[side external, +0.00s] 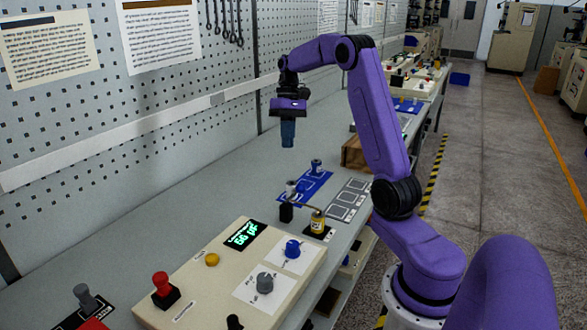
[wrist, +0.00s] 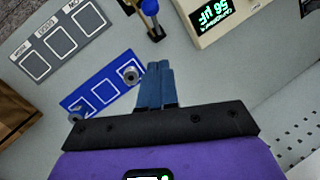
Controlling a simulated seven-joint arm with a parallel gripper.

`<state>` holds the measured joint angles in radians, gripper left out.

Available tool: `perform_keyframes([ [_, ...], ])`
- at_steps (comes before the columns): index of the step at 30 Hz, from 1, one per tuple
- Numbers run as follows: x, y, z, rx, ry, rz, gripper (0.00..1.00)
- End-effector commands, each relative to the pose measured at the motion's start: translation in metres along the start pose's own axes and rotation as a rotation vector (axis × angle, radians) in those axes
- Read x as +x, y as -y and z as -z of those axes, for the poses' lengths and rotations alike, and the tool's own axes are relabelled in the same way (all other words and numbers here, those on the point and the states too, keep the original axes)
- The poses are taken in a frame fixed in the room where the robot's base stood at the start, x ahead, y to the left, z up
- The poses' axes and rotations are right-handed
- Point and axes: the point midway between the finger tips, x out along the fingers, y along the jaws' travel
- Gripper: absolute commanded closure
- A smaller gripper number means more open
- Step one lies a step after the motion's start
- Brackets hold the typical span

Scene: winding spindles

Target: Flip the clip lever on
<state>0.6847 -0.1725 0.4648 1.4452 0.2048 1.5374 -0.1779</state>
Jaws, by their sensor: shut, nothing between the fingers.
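My gripper (side external: 288,146) is shut and empty, pointing down, high above the bench near the blue tray. In the wrist view its blue fingers (wrist: 161,68) are together, with nothing between them. No lever is clearly labelled as the clip lever. A thin bar runs from a small black block (side external: 286,212) towards a yellow cylinder (side external: 317,223) on a dark base, just behind the meter box. A blue-topped part (wrist: 150,8) with a dark base shows at the top of the wrist view. My gripper is apart from all of these.
A cream meter box (side external: 210,262) with a lit display, coloured knobs and a red knob stands in front; its corner shows in the wrist view (wrist: 205,30). A pegboard wall runs behind.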

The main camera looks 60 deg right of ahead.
Motion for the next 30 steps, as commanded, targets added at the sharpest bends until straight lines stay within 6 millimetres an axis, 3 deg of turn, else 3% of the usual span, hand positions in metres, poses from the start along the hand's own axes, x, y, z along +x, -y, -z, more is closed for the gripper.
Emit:
perform_keyframes([
  [9,0.058,0.0,-0.001,-0.001,0.004,-0.001,1.0],
  [19,0.077,0.0,-0.024,-0.001,-0.001,0.0,1.0],
  [30,0.082,0.0,-0.028,-0.001,-0.002,0.0,1.0],
])
